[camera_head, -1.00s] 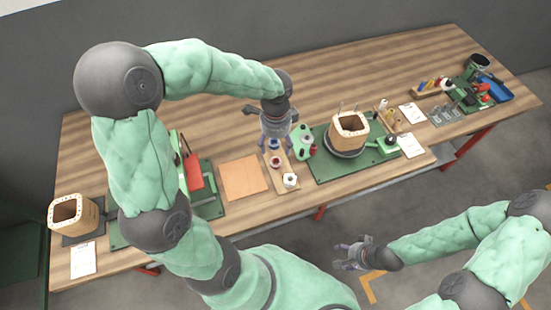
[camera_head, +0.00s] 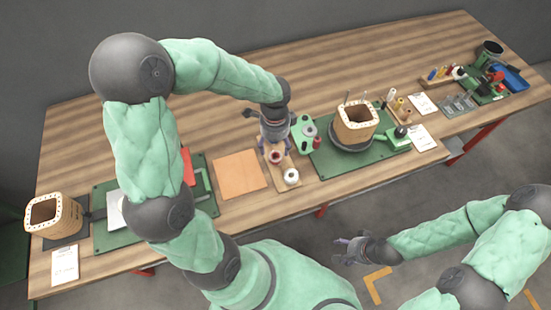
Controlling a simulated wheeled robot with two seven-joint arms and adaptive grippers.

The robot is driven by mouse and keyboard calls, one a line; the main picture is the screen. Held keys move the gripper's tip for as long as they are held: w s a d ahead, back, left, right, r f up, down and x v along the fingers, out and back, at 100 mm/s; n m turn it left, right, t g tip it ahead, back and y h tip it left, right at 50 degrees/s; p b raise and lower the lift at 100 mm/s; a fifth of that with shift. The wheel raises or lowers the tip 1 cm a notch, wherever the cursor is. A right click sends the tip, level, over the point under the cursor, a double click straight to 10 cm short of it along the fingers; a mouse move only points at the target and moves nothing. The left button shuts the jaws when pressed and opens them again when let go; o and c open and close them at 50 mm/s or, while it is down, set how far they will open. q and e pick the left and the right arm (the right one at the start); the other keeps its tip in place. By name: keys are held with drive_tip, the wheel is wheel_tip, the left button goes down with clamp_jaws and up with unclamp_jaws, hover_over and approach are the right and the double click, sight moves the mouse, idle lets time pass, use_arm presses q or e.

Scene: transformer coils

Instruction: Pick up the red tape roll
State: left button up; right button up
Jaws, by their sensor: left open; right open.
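The red tape roll (camera_head: 275,157), red with a pale rim, lies on a narrow wooden board (camera_head: 283,186) near the table's front edge. My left gripper (camera_head: 275,147) points down over this board, its open fingers close above and around the far side of the red roll. I cannot tell whether they touch it. A white roll (camera_head: 291,177) sits in front of the red one on the same board. The far part of the board is hidden by the gripper. My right gripper (camera_head: 340,250) is open and empty, in front of the table and away from the rolls.
An orange-tan square mat (camera_head: 240,174) lies left of the board. Another former (camera_head: 55,216) stands far left. The back of the table is clear.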

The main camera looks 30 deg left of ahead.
sight(276, 158)
use_arm(q)
drive_tip(key=f, duration=0.1)
drive_tip(key=f+b, duration=0.1)
drive_tip(key=f, duration=0.1)
drive_tip(key=f+b, duration=0.1)
drive_tip(key=shift+s+d+f, duration=0.3)
drive_tip(key=shift+f+b, duration=0.3)
drive_tip(key=shift+f, duration=0.1)
drive_tip(key=shift+r, duration=0.1)
drive_tip(key=shift+c, duration=0.3)
drive_tip(key=c, duration=0.9)
